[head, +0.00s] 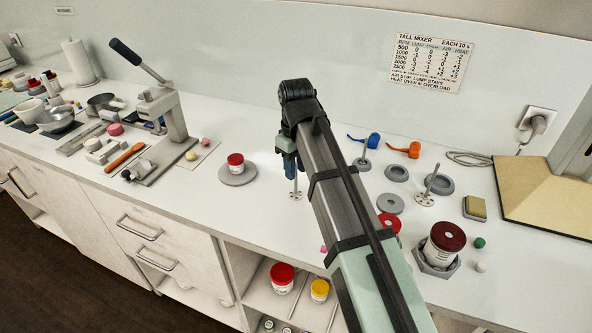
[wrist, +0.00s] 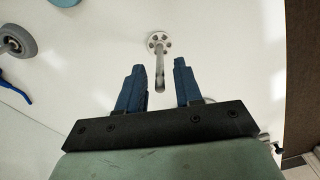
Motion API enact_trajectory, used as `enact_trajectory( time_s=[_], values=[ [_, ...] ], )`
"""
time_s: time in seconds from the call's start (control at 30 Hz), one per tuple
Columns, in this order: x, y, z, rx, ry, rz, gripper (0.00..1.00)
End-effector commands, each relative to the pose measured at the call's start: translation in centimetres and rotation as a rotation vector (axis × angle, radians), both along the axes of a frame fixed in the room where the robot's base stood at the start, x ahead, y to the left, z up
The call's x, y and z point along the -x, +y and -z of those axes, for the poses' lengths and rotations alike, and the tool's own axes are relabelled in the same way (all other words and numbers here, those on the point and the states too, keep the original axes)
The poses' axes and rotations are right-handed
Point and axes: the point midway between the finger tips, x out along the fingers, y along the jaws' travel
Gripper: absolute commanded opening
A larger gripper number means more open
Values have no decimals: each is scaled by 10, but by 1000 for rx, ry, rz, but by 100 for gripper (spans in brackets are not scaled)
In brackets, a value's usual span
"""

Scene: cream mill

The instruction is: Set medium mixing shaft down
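A metal mixing shaft with a round, holed disc (head: 296,195) stands below my gripper (head: 288,163) in the head view, its disc apparently on the white counter. In the wrist view, the shaft (wrist: 160,68) rises between the two blue fingers of my gripper (wrist: 159,68). A gap shows on both sides of the shaft, so my gripper is open around it. Its upper end is hidden by the fingers in the head view. Two similar shafts stand to the right, one behind my arm (head: 364,158) and one farther right (head: 428,192). No label shows which is medium.
Left is a round grey base (head: 238,178) holding a smaller red-lidded jar (head: 236,160). The counter between that base and the shaft is clear.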

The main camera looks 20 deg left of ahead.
Motion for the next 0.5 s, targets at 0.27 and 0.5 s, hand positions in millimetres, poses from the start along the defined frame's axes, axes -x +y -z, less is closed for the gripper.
enact_trajectory(
  time_s=[0.27,0.5],
  values=[
    [-1,1,-41,-1,-1,0,35],
    [0,0,-60,0,0,0,35]
  ],
)
